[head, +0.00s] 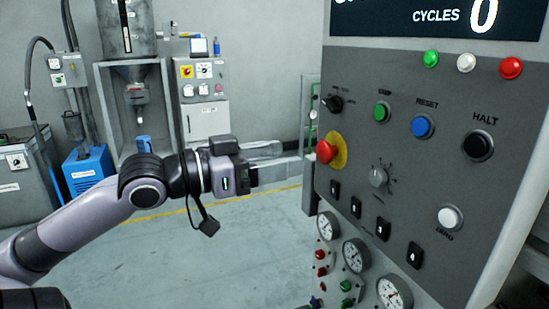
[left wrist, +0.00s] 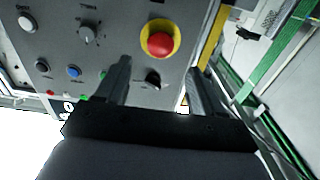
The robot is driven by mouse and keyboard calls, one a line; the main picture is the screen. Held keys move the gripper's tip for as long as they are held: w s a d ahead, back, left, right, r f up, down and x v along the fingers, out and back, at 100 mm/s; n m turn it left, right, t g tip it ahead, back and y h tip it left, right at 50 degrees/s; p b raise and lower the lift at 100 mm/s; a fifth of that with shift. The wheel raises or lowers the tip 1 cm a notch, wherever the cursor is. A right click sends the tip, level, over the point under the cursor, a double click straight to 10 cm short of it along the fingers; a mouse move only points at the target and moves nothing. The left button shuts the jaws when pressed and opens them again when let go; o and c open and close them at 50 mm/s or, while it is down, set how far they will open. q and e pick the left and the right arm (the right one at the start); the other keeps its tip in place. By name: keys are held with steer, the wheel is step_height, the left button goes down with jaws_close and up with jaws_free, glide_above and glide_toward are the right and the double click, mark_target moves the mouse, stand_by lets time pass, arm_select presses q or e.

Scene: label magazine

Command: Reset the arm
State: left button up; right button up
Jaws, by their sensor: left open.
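The grey control panel (head: 350,80) stands on the right in the head view. Its blue button (head: 422,126) sits under the label RESET; it also shows in the left wrist view (left wrist: 74,71), where the panel appears upside down. A red mushroom button (head: 326,151) on a yellow disc is at the panel's left edge; it also shows in the left wrist view (left wrist: 159,44). My left gripper (head: 290,160) is open and empty, left of this red button. Its two fingers show in the left wrist view (left wrist: 160,85). My right gripper is out of view.
The panel also carries a green button (head: 382,112), a black HALT button (head: 478,146), a white button (head: 451,217), a grey knob (head: 378,177) and a black selector (head: 333,103). Gauges (head: 356,254) sit below. The floor (head: 240,240) left of the panel is clear.

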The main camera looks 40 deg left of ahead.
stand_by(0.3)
arm_select(q)
steer(key=a+f+n+g+y, duration=0.1)
steer(key=a+f+n+y, duration=0.15)
steer(key=f, duration=1.15)
steer(key=a+f+n+g+y, duration=0.1)
steer(key=a+f+n+y, duration=0.15)
steer(key=f, duration=1.15)
steer(key=s+d+f+m+g, duration=0.1)
steer(key=s+d+f+g, duration=0.1)
steer(key=s+d+f, duration=0.3)
steer(key=s+d+f+m+g, duration=0.2)
steer(key=s+d+f, duration=0.2)
steer(key=d+f, duration=0.9)
steer(key=shift+s+d+f, duration=0.15)
steer(key=shift+s+f, duration=0.2)
steer(key=shift+s, duration=0.05)
